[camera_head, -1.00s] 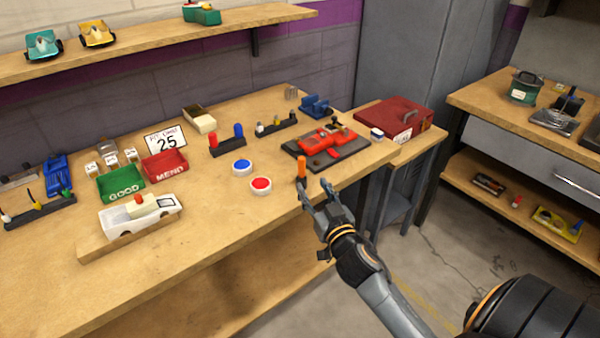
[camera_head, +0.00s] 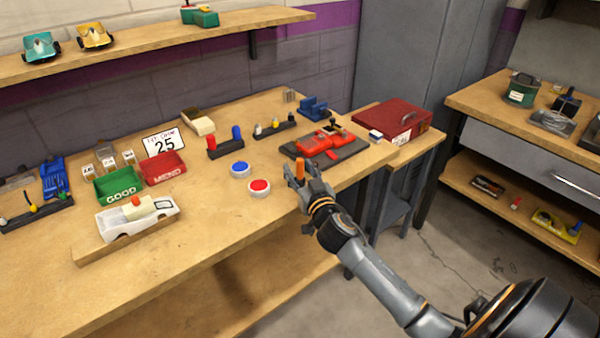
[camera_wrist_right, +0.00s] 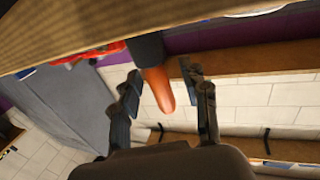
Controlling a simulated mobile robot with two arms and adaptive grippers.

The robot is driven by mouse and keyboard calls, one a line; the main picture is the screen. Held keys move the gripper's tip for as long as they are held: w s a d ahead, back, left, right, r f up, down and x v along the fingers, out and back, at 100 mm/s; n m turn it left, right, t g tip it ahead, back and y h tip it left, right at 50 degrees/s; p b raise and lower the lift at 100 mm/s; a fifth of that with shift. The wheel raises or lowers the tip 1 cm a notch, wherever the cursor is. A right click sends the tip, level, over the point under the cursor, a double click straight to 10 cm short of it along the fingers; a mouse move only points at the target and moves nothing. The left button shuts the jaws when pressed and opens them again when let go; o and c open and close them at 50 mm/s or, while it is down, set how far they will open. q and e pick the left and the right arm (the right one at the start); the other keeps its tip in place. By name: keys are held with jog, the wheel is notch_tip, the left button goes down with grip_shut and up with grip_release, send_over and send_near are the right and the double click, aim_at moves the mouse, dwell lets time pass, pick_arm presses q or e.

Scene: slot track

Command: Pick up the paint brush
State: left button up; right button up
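A slim orange handle (camera_head: 299,169) stands upright near the front edge of the workbench; in the right wrist view it shows as an orange stub (camera_wrist_right: 158,88) with a dark part behind it. It may be the paint brush, but no bristles show. My right gripper (camera_head: 301,174) is open around it, one finger on each side. In the right wrist view the fingers (camera_wrist_right: 160,74) show gaps to the handle, wider on the right. My left gripper is not in view.
A dark tray with a red car body (camera_head: 322,143) lies just behind the handle. Red (camera_head: 258,188) and blue (camera_head: 240,169) buttons are to its left. A red toolbox (camera_head: 393,120) stands at the right.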

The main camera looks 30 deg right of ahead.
aim_at(300, 160)
grip_shut()
jog(key=shift+r, duration=0.1)
jog(key=shift+r, duration=0.25)
jog(key=r, duration=0.3)
jog(key=shift+s+a+r+p, duration=0.15)
jog(key=shift+s+a+p, duration=0.05)
jog(key=shift+p, duration=0.15)
jog(key=s+a+r, duration=0.6)
jog(key=s+r, duration=0.3)
jog(key=s, duration=0.2)
jog(key=shift+s+a+p, duration=0.3)
jog(key=shift+a+p, duration=0.05)
jog(key=shift+a, duration=0.05)
